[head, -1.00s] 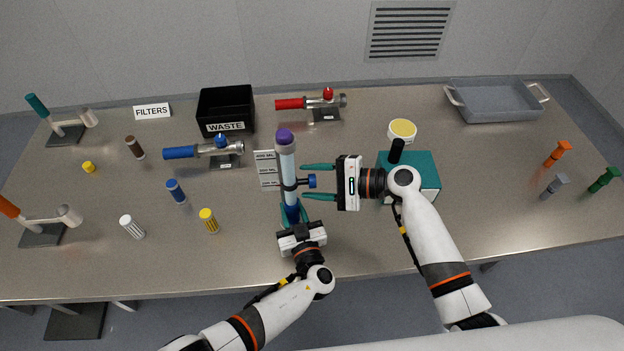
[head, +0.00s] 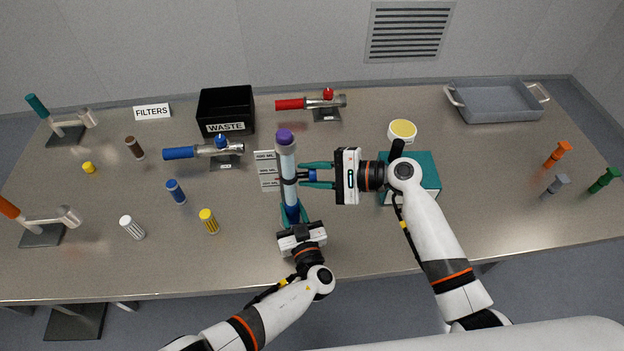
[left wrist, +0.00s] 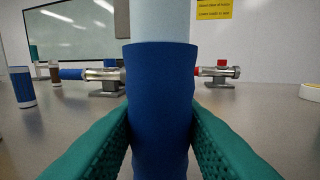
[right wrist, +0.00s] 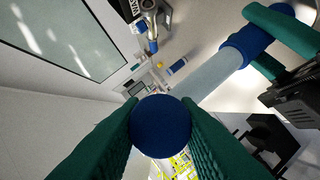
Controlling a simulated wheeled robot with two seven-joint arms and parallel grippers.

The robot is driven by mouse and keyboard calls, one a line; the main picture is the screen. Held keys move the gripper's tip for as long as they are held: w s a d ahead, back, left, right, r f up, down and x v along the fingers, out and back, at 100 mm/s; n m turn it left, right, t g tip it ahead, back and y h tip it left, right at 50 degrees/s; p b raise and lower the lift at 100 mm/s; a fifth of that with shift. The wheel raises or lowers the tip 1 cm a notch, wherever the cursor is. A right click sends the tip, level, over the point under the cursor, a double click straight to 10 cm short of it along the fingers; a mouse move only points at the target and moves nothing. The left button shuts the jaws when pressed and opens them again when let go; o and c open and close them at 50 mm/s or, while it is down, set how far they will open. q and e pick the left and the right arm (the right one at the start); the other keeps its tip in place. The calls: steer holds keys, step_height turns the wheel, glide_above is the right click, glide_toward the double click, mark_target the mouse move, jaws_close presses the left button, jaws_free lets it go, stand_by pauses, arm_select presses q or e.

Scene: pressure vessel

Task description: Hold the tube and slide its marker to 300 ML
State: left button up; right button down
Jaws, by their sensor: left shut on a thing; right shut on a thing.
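The tube (head: 287,163) stands upright, pale with a purple top and a blue lower part. My left gripper (head: 291,214) is shut on its blue lower part (left wrist: 160,100), which fills the middle of the left wrist view. The marker is a dark ring around the tube with a blue knob (right wrist: 160,124) sticking out to the right. My right gripper (head: 312,175) is shut on this knob, beside the tube. The scale card (head: 267,169) stands behind and left of the tube, with several ML labels; the ring appears between its lower two labels.
A yellow-capped filter (head: 209,220) stands left of the tube. A black waste bin (head: 226,110) stands at the back.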

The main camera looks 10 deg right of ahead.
step_height(320, 180, up, 2)
steer(key=shift+r, duration=0.1)
steer(key=c, duration=1.1)
jaws_free()
steer(key=v, duration=1.2)
